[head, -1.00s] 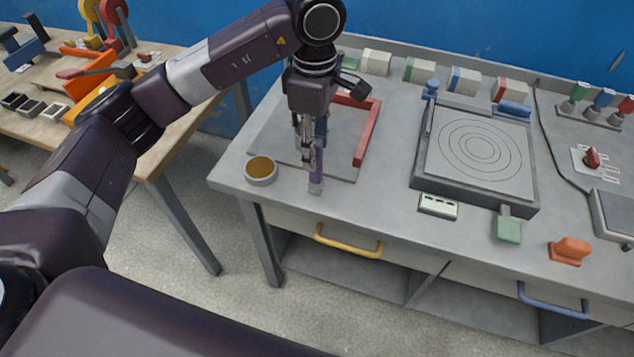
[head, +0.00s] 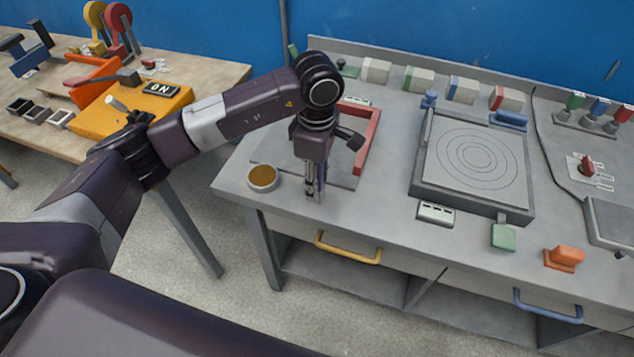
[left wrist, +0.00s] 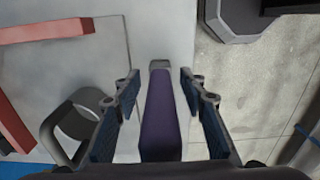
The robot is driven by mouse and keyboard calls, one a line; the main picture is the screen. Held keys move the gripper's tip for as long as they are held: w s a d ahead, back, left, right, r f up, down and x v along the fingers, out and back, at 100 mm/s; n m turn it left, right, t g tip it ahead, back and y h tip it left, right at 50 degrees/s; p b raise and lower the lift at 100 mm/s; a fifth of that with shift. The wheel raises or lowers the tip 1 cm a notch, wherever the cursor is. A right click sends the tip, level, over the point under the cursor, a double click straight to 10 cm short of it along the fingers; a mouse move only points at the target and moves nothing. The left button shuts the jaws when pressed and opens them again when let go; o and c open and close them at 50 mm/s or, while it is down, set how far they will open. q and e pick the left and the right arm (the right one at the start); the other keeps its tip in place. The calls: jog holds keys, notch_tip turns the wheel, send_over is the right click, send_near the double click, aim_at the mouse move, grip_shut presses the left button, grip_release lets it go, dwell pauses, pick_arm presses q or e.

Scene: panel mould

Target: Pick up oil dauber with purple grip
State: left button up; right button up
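The oil dauber with the purple grip stands at the front left of the grey bench, mostly hidden behind my gripper in the head view. In the left wrist view its dark purple grip (left wrist: 160,120) lies between the two fingers, with a grey end at the top. My left gripper (head: 315,192) points down over it, close to the bench's front edge. In the left wrist view the gripper (left wrist: 160,98) is open, with a finger on each side of the grip and a visible gap on both sides. My right gripper is not in view.
A round cup with ochre content (head: 263,178) stands just left of my gripper. A red bar (head: 368,145) lies behind it to the right. A grey plate with rings (head: 474,160) is further right. A yellow drawer handle (head: 348,250) sticks out below.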

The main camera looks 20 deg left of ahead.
pick_arm(q)
grip_shut()
jog(key=shift+r, duration=0.15)
jog(key=shift+r, duration=0.6)
notch_tip(320, 180, up, 11)
jog(key=b, duration=0.2)
jog(key=shift+b, duration=0.3)
notch_tip(320, 180, up, 8)
jog(key=shift+f, duration=0.2)
